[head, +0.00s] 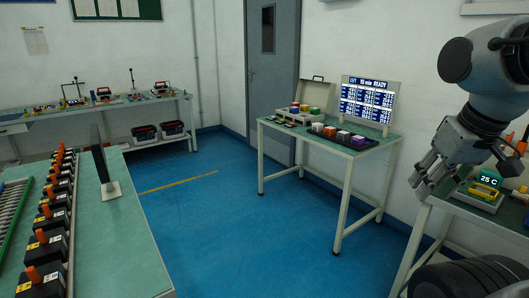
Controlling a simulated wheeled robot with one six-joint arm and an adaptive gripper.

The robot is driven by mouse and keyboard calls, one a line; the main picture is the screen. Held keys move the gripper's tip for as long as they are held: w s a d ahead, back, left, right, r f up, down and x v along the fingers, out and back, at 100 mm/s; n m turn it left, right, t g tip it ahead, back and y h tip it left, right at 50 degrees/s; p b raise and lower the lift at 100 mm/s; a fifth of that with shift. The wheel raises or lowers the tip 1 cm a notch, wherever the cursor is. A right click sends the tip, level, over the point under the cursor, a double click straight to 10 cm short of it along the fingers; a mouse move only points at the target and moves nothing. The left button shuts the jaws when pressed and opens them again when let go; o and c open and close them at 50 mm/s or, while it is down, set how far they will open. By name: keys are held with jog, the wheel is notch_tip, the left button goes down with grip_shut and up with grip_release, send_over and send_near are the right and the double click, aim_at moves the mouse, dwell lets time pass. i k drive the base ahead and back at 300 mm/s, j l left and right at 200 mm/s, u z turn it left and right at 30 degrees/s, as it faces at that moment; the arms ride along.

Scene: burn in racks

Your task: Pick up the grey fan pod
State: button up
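I cannot pick out a grey fan pod for certain. Small pods with coloured tops stand on the green-topped table in the middle. A pale, whitish-grey pod (317,127) sits near the left end of a black tray (372,151), in a row with orange, white and purple ones. My gripper (421,181) is at the right, raised in front of the right-hand bench and well apart from the pods. Its fingers look spread, with nothing visible between them.
An open case (316,93) and a lit display (367,101) stand on the middle table. A bench (120,240) with several black units is at the left. A right bench (462,212) holds a "25 C" device (487,181). Blue floor (250,230) between is clear.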

aim_at(343, 136)
jog(key=i, duration=2.55)
jog(key=i+z, duration=0.35)
jog(key=i+j+z, duration=0.15)
jog(key=z, duration=0.25)
jog(key=i+j+z, duration=0.2)
jog(key=i+z, duration=0.15)
jog(key=z, duration=0.85)
